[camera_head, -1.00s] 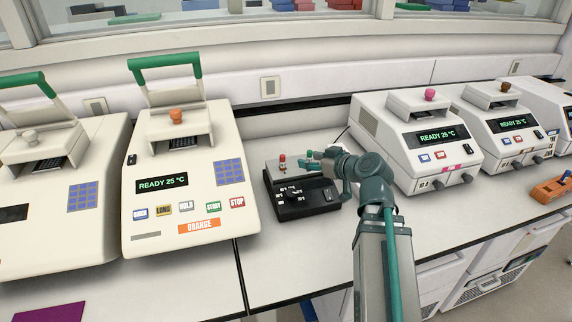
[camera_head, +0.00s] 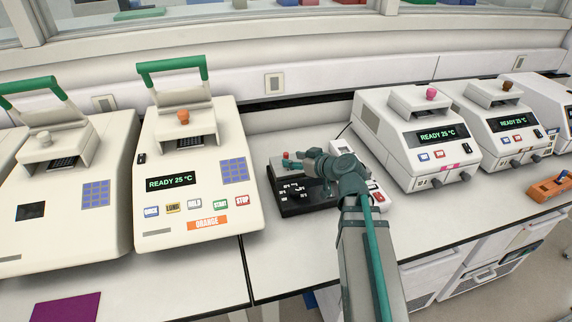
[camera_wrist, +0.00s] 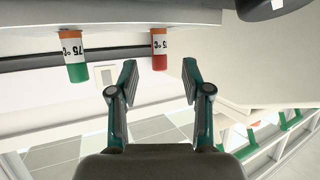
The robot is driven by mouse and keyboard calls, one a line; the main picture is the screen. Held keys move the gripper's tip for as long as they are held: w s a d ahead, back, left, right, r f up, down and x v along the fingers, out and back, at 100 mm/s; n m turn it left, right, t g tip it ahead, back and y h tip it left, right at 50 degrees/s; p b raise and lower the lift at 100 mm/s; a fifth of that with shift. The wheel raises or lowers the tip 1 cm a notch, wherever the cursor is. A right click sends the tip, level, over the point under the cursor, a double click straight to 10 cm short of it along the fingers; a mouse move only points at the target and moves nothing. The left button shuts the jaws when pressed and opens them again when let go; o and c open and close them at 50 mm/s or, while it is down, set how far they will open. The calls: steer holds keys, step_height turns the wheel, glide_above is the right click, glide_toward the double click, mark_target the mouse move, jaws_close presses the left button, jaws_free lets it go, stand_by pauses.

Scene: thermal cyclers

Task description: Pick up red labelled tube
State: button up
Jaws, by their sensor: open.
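The red labelled tube (camera_wrist: 159,50) shows at the top centre of the wrist view, with an orange end, a white label reading 75 °C and a red end. A similar tube with a green end (camera_wrist: 73,58) is to its left. In the head view the red top (camera_head: 285,155) stands at the back of a small black-fronted device (camera_head: 292,209). My gripper (camera_wrist: 159,68) is open and empty, its fingers spread on either side of the red tube's line in the wrist view. I cannot tell whether the fingertips reach around it. The green tube is hidden in the head view.
A thermal cycler marked ORANGE (camera_head: 188,228) stands left of the device. Another cycler with a pink knob (camera_head: 413,150) stands to the right. A white box with a red button (camera_head: 376,194) is beside my arm. The bench front (camera_head: 285,264) is clear.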

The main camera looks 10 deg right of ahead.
mark_target(286, 157)
steer(key=p+x, duration=0.2)
steer(key=x, duration=0.2)
steer(key=shift+w+r, duration=0.1)
steer(key=shift+r, duration=0.05)
steer(key=shift+w+a+f, duration=0.2)
steer(key=shift+w+f, duration=0.1)
jaws_close()
